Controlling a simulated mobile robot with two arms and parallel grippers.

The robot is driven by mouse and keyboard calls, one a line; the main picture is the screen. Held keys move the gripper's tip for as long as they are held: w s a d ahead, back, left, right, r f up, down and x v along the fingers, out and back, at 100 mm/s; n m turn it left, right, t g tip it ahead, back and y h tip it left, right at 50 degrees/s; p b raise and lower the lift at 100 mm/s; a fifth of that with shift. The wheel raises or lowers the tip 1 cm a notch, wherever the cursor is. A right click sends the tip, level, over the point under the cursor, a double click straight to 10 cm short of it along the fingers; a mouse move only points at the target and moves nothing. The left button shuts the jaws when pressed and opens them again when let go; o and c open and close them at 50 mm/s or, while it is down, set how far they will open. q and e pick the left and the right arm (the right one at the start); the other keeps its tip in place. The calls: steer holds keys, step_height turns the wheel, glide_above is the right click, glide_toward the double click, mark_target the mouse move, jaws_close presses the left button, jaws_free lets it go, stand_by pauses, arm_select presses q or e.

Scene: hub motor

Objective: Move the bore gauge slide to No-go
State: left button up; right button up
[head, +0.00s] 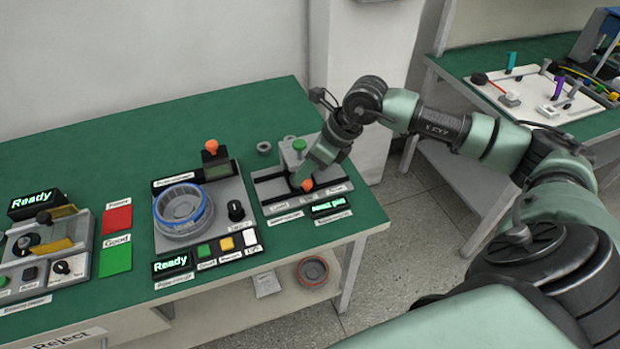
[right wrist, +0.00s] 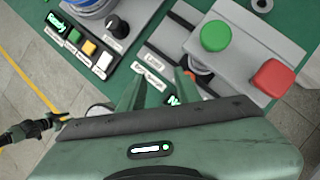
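The bore gauge station (head: 262,189) is a grey fixture at the right end of the green bench in the head view. My right gripper (head: 302,177) points down at the orange knob, partly covering the station. In the right wrist view its two fingers (right wrist: 157,90) are apart, with a bit of orange (right wrist: 189,74) by the right finger. Contact with the knob is unclear. My left gripper is not seen in the head view.
Left of the gauge is a station with a blue-rimmed ring (head: 183,208) and a "Ready" display (head: 171,263). Red (head: 117,219) and green (head: 115,260) pads lie further left. A grey ring (head: 264,147) lies behind the gauge. Another bench (head: 475,62) stands at right.

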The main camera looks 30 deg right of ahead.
steer(key=h, duration=0.2)
glide_toward(307, 182)
steer(key=p+x, duration=0.1)
steer(key=x, duration=0.7)
steer(key=shift+d+f+p, duration=0.1)
steer(key=shift+f+p, duration=0.05)
steer(key=shift+p, duration=0.25)
jaws_close()
stand_by(0.7)
